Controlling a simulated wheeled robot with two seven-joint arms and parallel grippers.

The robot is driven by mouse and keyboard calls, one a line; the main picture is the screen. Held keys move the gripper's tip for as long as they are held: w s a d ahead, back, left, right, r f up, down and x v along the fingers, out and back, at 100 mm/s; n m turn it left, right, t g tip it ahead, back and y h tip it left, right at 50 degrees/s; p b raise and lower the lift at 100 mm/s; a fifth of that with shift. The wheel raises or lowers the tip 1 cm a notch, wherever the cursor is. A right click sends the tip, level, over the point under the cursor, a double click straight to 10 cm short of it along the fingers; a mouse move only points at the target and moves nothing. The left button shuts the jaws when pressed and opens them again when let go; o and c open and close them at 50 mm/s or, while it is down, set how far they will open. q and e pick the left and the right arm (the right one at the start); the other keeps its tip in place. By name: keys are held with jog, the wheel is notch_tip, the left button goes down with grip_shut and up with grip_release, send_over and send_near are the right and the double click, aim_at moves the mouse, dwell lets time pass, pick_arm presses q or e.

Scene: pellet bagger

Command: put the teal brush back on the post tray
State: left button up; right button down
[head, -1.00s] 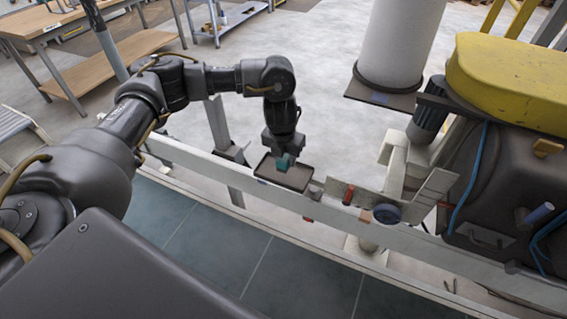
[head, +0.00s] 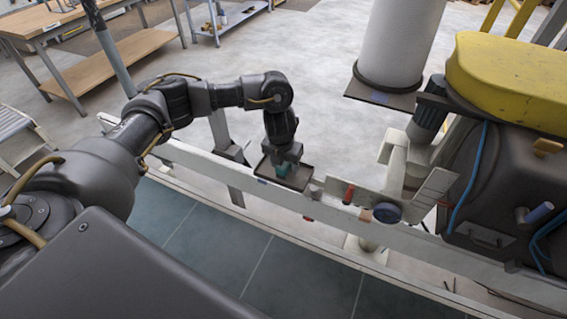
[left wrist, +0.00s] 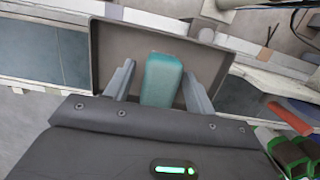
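The teal brush (head: 283,168) is at the dark post tray (head: 303,185), directly under my left gripper (head: 285,162). In the left wrist view the teal brush (left wrist: 162,80) shows as a teal block between the two grey fingers of my left gripper (left wrist: 160,78). The fingers are apart, with a gap on each side of the block, wider on the left. The tray (left wrist: 115,55) lies behind the brush and fingers. Whether the brush's underside rests fully on the tray is hidden. My right gripper is not in view.
A pale rail (head: 240,178) runs beside the tray. Right of the tray are a red-handled item (head: 348,194) and a round dark-blue part (head: 387,213) on the rail. The yellow-topped machine (head: 510,80) stands at the right. Open floor (head: 290,50) lies beyond.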

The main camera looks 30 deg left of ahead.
pick_arm(q)
jog(key=shift+r, duration=0.65)
notch_tip(320, 180, up, 11)
jog(key=s, duration=0.1)
jog(key=shift+s, duration=0.4)
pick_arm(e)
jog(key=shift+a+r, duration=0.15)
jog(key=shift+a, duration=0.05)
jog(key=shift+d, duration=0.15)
